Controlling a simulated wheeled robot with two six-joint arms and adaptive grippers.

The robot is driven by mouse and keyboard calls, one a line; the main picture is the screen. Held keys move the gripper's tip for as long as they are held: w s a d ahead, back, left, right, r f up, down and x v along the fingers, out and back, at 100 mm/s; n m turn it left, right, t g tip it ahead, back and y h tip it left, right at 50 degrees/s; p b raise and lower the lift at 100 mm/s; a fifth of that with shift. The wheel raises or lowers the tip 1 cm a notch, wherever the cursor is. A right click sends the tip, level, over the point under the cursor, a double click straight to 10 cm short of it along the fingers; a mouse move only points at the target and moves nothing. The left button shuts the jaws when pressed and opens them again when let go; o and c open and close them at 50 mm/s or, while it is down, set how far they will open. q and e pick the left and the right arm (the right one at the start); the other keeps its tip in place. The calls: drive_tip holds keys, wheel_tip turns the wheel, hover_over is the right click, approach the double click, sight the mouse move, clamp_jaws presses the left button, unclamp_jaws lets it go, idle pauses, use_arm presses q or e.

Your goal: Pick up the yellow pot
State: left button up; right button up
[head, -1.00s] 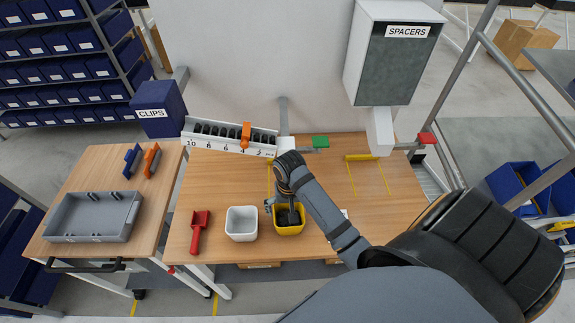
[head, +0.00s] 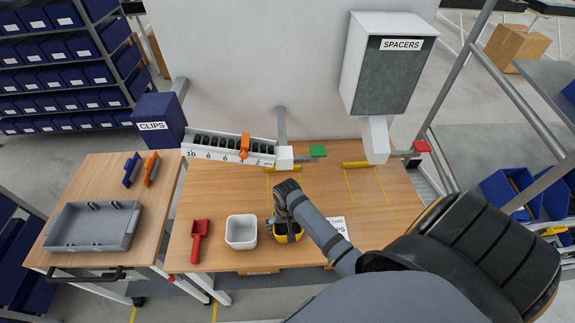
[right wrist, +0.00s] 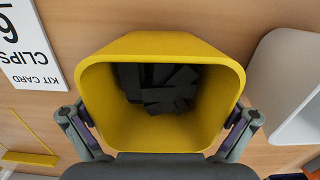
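The yellow pot (head: 290,239) stands near the front edge of the wooden table, just right of the white pot (head: 241,231). My right gripper (head: 287,222) is over it and hides much of it in the head view. In the right wrist view the yellow pot (right wrist: 160,46) is seen from above, with several dark pieces (right wrist: 160,90) inside. The fingers of my right gripper (right wrist: 160,128) lie against its two opposite sides, with no clear gap. The pot appears to be still at table level. My left gripper is not in view.
A red scoop (head: 199,240) lies left of the white pot. A white kit card (head: 339,227) lies right of the yellow pot, partly behind my arm. A numbered rack (head: 228,147) and the spacers dispenser (head: 386,62) are at the back. The table's right part is mostly clear.

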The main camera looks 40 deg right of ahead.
drive_tip(key=c, duration=0.7)
drive_tip(key=shift+w+r, duration=0.1)
drive_tip(key=shift+r, duration=0.5)
drive_tip(key=d+r, duration=0.1)
drive_tip(key=r, duration=0.1)
drive_tip(key=d+r+b, duration=0.1)
drive_tip(key=d+r, duration=0.1)
drive_tip(key=d+r+b, duration=0.1)
drive_tip(key=d+r, duration=0.1)
drive_tip(key=r, duration=0.1)
drive_tip(key=shift+s, duration=0.25)
drive_tip(key=shift+s+d+r+b, duration=0.2)
drive_tip(key=shift+d+r, duration=0.6)
drive_tip(key=shift+d, duration=0.7)
drive_tip(key=shift+s+d+r+b, duration=0.15)
drive_tip(key=shift+d+r, duration=0.65)
drive_tip(key=shift+d, duration=0.75)
drive_tip(key=shift+s+d+r+b, duration=0.2)
drive_tip(key=shift+d+r, duration=0.6)
drive_tip(key=shift+d, duration=0.7)
